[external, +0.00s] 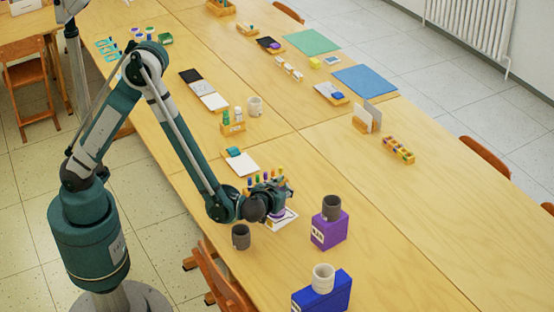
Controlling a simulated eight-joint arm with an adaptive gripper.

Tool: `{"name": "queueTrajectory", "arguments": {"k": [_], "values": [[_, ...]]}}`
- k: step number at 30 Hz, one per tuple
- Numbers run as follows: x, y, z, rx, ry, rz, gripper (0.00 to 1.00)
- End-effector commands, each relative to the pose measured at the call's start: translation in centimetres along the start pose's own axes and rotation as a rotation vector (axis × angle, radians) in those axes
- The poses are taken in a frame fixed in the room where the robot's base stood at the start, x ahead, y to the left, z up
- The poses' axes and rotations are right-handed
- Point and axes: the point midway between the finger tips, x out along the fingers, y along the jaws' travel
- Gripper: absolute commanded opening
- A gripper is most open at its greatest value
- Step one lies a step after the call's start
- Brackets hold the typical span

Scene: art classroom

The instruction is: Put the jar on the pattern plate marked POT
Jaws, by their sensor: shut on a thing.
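My gripper (275,203) is low over the near part of the table, shut on a small purple thing (278,212) that is mostly hidden by the fingers. I take it to be the jar, but its shape is not clear. A white plate-like sheet with a dark mark (286,221) lies under and just right of the gripper. I cannot read its mark, nor tell whether the held thing touches it. No plate marked POT can be read in this view.
A dark cup (241,237) stands left of the gripper. A purple block (329,232) bears another dark cup (331,207); a blue block (323,294) bears a pale cup (323,277). A rack with several coloured pegs (266,181) is just behind.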

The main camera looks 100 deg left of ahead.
Motion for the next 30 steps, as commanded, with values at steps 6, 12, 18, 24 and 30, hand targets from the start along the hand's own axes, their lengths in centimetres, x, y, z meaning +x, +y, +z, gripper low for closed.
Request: {"name": "queueTrajectory", "arguments": {"k": [6, 12, 18, 24, 30], "values": [[0.7, 0.1, 1.6, 0.000, 0.000, 0.000, 0.08], [0.7, 0.1, 1.5, 0.000, 0.000, 0.000, 0.08], [0.8, 0.1, 1.8, 0.000, 0.000, 0.000, 0.08], [0.8, 0.1, 1.7, 0.000, 0.000, 0.000, 0.42], [0.7, 0.1, 1.7, 0.000, 0.000, 0.000, 0.45]]}}
